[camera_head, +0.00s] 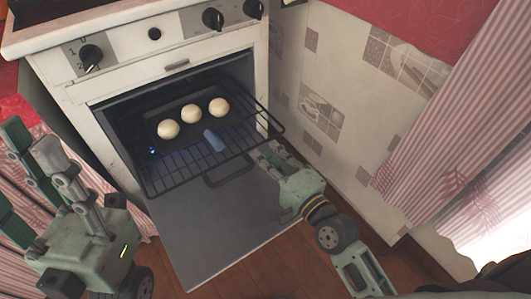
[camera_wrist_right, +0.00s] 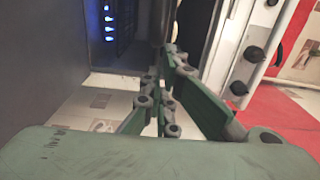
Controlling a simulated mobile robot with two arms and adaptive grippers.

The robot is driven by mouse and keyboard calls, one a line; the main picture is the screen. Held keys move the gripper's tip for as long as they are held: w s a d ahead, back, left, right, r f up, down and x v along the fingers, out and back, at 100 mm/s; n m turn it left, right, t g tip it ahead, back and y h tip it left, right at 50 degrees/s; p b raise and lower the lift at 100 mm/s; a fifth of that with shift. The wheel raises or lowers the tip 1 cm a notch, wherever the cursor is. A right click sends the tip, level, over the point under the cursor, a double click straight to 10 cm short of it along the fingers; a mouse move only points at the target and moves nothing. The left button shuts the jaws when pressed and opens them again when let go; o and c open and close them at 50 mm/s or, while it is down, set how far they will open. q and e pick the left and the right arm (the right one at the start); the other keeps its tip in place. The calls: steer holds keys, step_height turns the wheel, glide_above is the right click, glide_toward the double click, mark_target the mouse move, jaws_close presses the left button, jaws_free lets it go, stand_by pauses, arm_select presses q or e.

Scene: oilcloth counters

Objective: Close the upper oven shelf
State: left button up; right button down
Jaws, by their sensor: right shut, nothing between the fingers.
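The oven (camera_head: 185,66) stands open, with its door (camera_head: 215,230) folded down. A black wire shelf (camera_head: 218,163) sticks out of the oven over the door. My right gripper (camera_head: 271,153) is shut and empty, close to the right front corner of the shelf; I cannot tell whether it touches. In the right wrist view its fingers (camera_wrist_right: 170,70) point toward the oven, and the shelf is not clear there. My left gripper (camera_head: 24,175) is open and empty at the left, in front of the oven and away from the shelf.
A tiled wall (camera_head: 340,110) is close on the right, with striped curtains (camera_head: 435,130) beyond. Wooden floor (camera_head: 265,265) lies below.

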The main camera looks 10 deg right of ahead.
steer(key=shift+w+a, duration=0.2)
steer(key=shift+w, duration=0.4)
